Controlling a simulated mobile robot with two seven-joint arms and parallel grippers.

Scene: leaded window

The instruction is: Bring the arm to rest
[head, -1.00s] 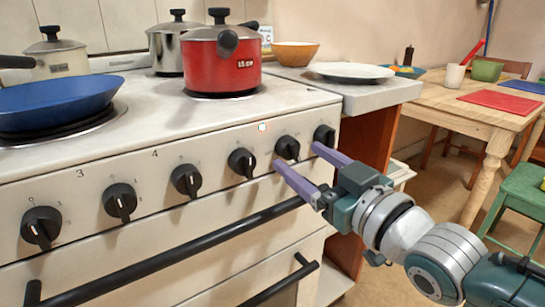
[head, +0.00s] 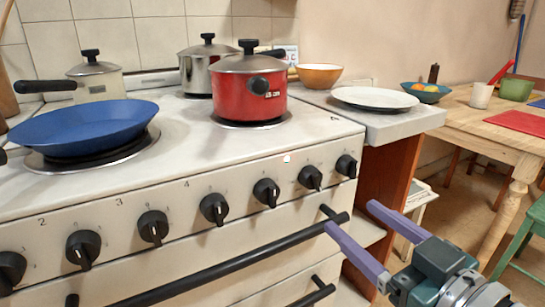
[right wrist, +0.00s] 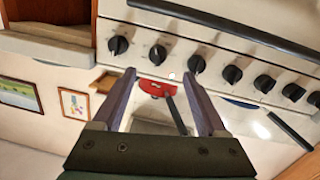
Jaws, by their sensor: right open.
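My right gripper (head: 350,217) is open and empty at the lower right of the head view. Its two purple fingers point toward the stove front, near the right end of the black oven handle (head: 240,260) and below the rightmost knob (head: 346,166). Whether a finger touches the handle I cannot tell. In the right wrist view the gripper (right wrist: 159,74) shows its fingers apart, with the row of knobs beyond. A small red thing (right wrist: 155,88) shows between the fingers; its distance is unclear. My left gripper is not in view.
A red pot (head: 250,98), a steel pot (head: 200,72), a cream pot (head: 94,84) and a blue pan (head: 84,127) stand on the stove. A white plate (head: 375,98) lies on the side counter. A wooden table (head: 465,122) and green chair (head: 520,235) stand at right.

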